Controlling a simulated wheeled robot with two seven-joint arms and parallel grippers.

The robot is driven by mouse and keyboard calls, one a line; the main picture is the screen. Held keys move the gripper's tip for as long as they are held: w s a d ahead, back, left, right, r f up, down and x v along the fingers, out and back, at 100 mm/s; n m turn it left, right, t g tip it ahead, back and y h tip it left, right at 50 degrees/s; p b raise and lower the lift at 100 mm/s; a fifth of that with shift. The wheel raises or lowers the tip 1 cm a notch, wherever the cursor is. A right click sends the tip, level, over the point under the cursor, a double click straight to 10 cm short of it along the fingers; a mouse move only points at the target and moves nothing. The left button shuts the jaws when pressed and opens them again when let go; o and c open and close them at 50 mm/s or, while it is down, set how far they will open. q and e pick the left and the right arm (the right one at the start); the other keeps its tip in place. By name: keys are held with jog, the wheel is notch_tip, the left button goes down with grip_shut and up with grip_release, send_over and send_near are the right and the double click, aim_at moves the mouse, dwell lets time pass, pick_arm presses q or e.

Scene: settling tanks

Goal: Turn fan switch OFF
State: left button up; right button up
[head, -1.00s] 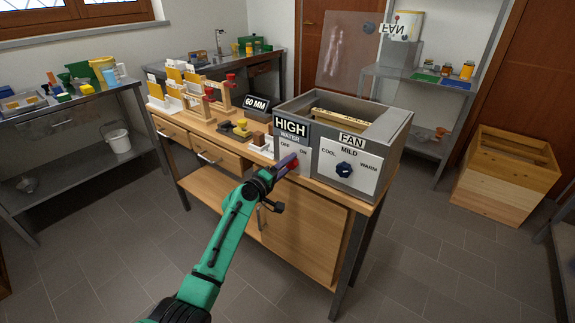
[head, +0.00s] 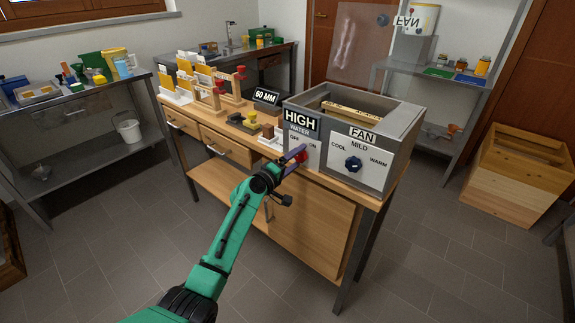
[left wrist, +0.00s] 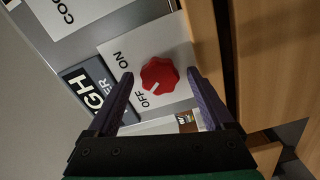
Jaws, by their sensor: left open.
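A grey box (head: 408,128) on the wooden bench carries a white OFF/ON panel under a HIGH WATER sign (head: 300,121). A red knob (head: 300,158) is on this panel. In the left wrist view the red knob (left wrist: 160,74) has a white mark pointing toward the OFF lettering. Under the FAN sign (head: 362,135) is a dark blue dial (head: 353,164) marked COOL, MILD, WARM. My left gripper (head: 301,150) is open at the red knob, its purple fingers on either side of it. Whether they touch it cannot be told. My right gripper is out of view.
A 60 MM sign (head: 266,96) and wooden racks (head: 205,87) with cards stand left of the box. A clear panel (head: 345,45) rises behind it. A wooden crate (head: 515,165) stands at right. The floor in front is free.

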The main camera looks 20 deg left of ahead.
pick_arm(q)
jog(key=v, duration=1.4)
jog(key=shift+s, duration=0.2)
jog(key=shift+f, duration=0.15)
